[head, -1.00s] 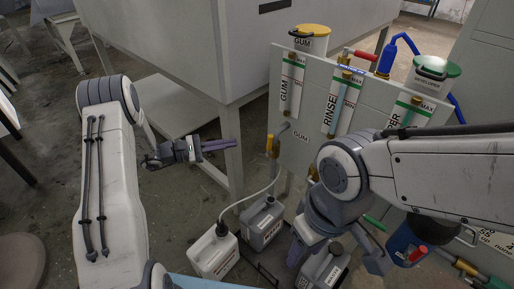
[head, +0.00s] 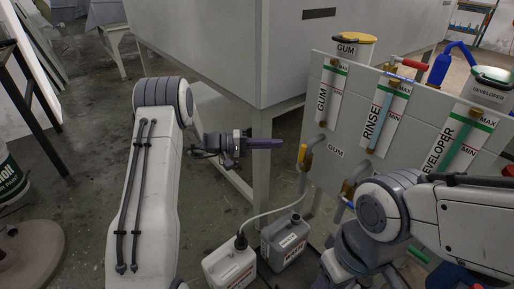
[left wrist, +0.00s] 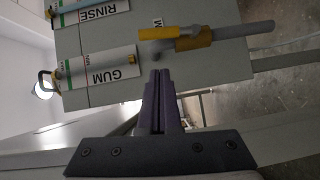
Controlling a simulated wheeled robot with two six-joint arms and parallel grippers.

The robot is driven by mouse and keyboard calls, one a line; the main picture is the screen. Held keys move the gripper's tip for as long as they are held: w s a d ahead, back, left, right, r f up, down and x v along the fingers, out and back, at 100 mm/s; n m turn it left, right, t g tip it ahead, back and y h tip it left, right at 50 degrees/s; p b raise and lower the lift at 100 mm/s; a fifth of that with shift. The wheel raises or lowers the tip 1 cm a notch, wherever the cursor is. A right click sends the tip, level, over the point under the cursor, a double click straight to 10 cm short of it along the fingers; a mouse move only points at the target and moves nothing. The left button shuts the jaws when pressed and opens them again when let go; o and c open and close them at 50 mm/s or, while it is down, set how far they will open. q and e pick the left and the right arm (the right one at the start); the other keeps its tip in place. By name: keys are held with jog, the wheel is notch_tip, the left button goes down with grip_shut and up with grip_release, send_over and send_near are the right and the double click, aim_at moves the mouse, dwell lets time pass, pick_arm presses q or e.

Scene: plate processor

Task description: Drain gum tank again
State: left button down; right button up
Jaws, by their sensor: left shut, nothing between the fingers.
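The gum tank (head: 345,49) is white with a yellow lid, behind the panel. Its GUM level gauge (head: 330,98) is on the panel front. Below it is the gum drain valve (head: 309,157) with a yellow handle (head: 302,153). The left wrist view shows the valve (left wrist: 195,43) and handle (left wrist: 168,33) just beyond the fingertips. My left gripper (head: 279,143) is shut and empty, a little left of the handle and apart from it; its purple fingers (left wrist: 160,76) are together. My right gripper is low in the head view, largely hidden by its arm; its jaws cannot be made out.
A white canister (head: 230,268) with a hose and a grey canister (head: 285,240) stand on the floor below the valve. RINSE (head: 385,115) and DEVELOPER (head: 455,145) gauges are to the right. A large grey machine (head: 220,50) on legs stands behind my left gripper.

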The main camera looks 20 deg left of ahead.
pick_arm(q)
jog(key=shift+s+d+f+b, duration=0.1)
jog(key=shift+s+d+b, duration=0.1)
jog(key=shift+d, duration=0.65)
jog(key=shift+s+d+f+b, duration=0.15)
jog(key=shift+d+b, duration=0.1)
jog(key=shift+d, duration=0.55)
jog(key=shift+s+d+b, duration=0.2)
jog(key=shift+d, duration=0.65)
pick_arm(e)
jog(key=shift+f, duration=0.9)
jog(key=shift+a, duration=0.1)
